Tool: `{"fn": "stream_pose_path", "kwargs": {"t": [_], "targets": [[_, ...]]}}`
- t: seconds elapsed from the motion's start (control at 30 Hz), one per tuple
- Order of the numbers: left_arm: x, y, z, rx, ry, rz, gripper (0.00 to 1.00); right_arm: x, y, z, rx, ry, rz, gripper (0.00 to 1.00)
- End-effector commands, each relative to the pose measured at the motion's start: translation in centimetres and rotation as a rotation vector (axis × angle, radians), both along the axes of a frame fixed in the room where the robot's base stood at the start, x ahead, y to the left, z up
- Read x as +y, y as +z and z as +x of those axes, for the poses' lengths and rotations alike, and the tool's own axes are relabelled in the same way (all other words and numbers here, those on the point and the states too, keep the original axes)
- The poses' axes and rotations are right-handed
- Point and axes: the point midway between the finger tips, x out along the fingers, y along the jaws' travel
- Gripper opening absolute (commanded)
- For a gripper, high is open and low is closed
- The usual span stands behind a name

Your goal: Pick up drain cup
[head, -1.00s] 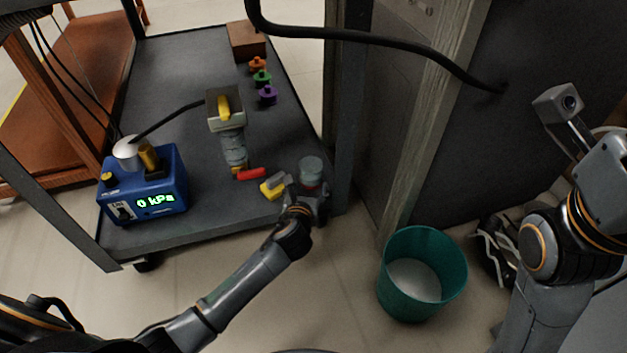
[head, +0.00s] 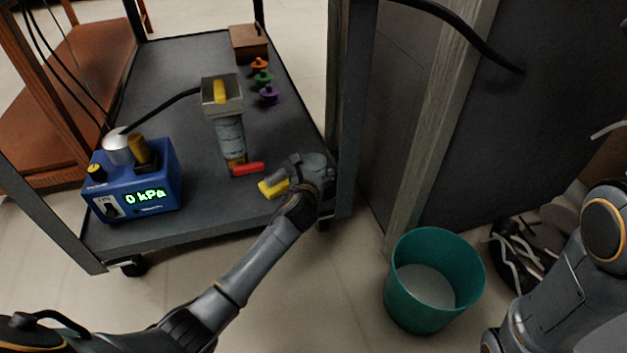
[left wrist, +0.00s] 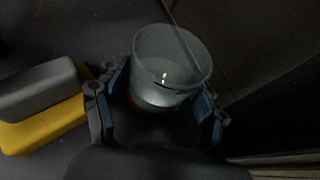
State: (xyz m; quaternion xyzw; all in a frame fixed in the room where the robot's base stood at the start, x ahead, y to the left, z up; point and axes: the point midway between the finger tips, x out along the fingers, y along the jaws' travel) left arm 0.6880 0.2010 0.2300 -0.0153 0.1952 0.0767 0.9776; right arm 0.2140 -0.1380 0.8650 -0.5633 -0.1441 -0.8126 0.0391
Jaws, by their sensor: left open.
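The drain cup (head: 318,162) is a clear, greyish round cup with a red part low down. It stands at the near right corner of the grey cart shelf. In the left wrist view the drain cup (left wrist: 172,68) sits between the fingers of my left gripper (left wrist: 158,112). The fingers are apart, one on each side of the cup; I cannot tell whether they touch it. In the head view my left gripper (head: 305,178) covers part of the cup. My right gripper is out of view; only my right arm shows at the right edge.
A yellow and grey block (head: 272,187) lies just left of the cup. A clear column (head: 231,135) with a red handle (head: 247,169) and a blue gauge box (head: 137,182) stand farther left. The cart post (head: 345,120) is close on the right. A teal bin (head: 432,280) stands on the floor.

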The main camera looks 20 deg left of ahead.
Motion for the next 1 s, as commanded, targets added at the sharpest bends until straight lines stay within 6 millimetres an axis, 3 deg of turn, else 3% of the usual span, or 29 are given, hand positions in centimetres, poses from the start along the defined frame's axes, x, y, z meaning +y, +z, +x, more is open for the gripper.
{"fn": "stream_pose_path", "kwargs": {"t": [0.3,0.53,1.0], "targets": [[0.06,-0.04,0.36,0.0,0.0,0.0,0.71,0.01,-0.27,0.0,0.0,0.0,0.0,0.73],[0.05,-0.07,0.34,0.0,0.0,0.0,0.24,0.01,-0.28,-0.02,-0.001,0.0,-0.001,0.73],[0.05,0.41,0.35,-0.001,-0.001,0.001,0.22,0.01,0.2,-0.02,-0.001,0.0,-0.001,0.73]]}}
